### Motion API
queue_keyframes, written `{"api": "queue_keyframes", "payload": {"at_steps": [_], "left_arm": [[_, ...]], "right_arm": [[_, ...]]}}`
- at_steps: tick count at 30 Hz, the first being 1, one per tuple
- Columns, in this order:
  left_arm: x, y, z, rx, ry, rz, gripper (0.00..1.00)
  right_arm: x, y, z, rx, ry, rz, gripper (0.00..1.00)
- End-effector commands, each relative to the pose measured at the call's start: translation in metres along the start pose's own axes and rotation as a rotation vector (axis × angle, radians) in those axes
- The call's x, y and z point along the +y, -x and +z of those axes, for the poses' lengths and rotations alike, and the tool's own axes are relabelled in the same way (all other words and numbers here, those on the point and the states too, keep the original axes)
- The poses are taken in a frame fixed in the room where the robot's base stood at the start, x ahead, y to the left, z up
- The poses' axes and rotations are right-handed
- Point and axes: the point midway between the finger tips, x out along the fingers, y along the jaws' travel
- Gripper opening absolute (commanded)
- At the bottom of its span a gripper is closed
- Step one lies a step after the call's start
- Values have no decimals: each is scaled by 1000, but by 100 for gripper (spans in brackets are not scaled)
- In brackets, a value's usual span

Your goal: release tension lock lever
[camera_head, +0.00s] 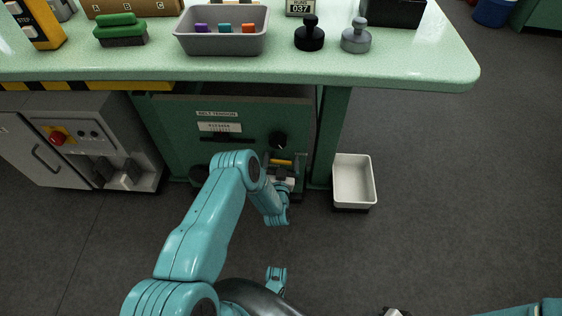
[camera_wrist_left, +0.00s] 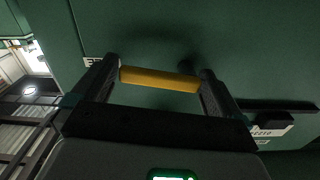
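A yellow bar handle (camera_head: 280,162) sits low on the green panel (camera_head: 180,155) below the table, under a round black knob (camera_head: 279,140). My left gripper (camera_head: 281,171) is at this bar. In the left wrist view its two dark fingers (camera_wrist_left: 158,85) are spread apart, with the yellow bar (camera_wrist_left: 160,79) spanning between them. Whether they touch its ends I cannot tell. Left of it in the head view are a "BELT TENSION" label (camera_head: 217,114), a release label (camera_head: 219,127) and a dark slot with a small knob (camera_head: 222,137). A pale part at the bottom edge, seemingly my right gripper (camera_head: 394,312), is mostly cut off.
The green tabletop (camera_head: 390,70) overhangs the panel and carries a grey bin (camera_head: 222,43) and black and grey knobbed weights. A white bin (camera_head: 353,182) stands on the floor right of the panel. A grey cabinet (camera_head: 80,140) with a red button stands left.

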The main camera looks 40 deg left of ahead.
Motion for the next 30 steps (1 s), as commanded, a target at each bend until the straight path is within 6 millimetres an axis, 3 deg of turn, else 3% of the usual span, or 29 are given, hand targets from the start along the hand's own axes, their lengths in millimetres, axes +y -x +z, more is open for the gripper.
{"api": "queue_keyframes", "payload": {"at_steps": [1,6,15,22,23,24,30], "left_arm": [[0,0,0,0,0,0,87],[0,0,0,0,0,0,35],[-1,1,-4,0,145,-1,35],[-1,1,-4,-1,151,-1,35],[-1,1,-4,-1,151,-1,93],[-1,1,-4,-1,150,-1,100],[-1,1,-4,0,149,0,100]], "right_arm": [[0,0,0,0,0,0,43],[0,0,0,0,1,0,43],[0,0,0,-1,1,0,43],[0,0,0,-1,1,0,43],[0,0,0,-1,1,0,43],[0,0,0,-1,1,0,43],[0,0,0,-1,1,0,43]]}}
